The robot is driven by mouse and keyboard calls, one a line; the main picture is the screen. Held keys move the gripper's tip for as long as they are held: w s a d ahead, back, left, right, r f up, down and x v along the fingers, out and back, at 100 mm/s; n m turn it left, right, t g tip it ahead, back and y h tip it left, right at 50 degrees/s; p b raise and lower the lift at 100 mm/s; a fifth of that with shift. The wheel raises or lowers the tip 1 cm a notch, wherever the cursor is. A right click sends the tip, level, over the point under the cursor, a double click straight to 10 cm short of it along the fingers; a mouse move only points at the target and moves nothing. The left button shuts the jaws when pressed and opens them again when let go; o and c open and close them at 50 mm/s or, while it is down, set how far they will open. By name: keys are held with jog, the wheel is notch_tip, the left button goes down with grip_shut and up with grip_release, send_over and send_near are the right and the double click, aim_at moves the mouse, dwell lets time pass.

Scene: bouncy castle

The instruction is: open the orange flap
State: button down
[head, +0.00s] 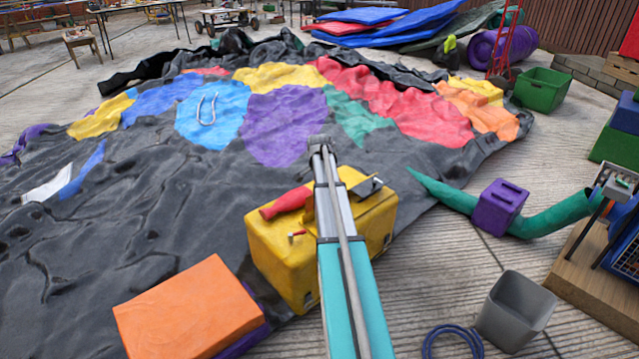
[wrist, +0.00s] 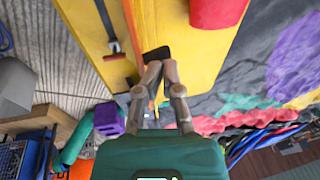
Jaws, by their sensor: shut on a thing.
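My gripper (wrist: 156,68) shows in the wrist view at the yellow box. Its two fingers come together at a dark tab (wrist: 157,53) on the box's surface, shut on it. The yellow box (head: 270,262) stands in the middle of the head view, partly behind my arm, where the gripper cannot be made out. A dark bracket (head: 368,187) sits on its top at the right. A flat orange panel (head: 190,308) lies on a purple base at lower left, apart from my arm. I cannot tell whether this panel is the orange flap.
A red cylinder (head: 287,203) lies on the box's top. A deflated, multicoloured castle (head: 290,120) spreads behind. To the right are a purple block (head: 499,207) around a green tube (head: 555,215), and a grey bucket (head: 516,311). A blue hose coil (head: 452,343) lies at front.

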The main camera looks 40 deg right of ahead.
jog(key=p+v, duration=1.2)
jog(key=v, duration=0.1)
jog(key=shift+w, duration=0.25)
jog(key=shift+d, duration=0.1)
dwell(0.5)
jog(key=s+a+n, duration=0.5)
jog(key=a+n, duration=0.1)
jog(key=a, duration=0.8)
jog(key=s+a+n+g+y, duration=0.1)
jog(key=s+a+n, duration=0.5)
jog(key=a, duration=0.9)
jog(key=s+a+n+g, duration=0.1)
jog(key=s+a+n, duration=0.4)
jog(key=a, duration=1)
jog(key=shift+s+a+f+n+y, duration=0.3)
jog(key=shift+s+n+y, duration=0.1)
jog(key=shift+s, duration=0.35)
jog(key=shift+d, duration=0.15)
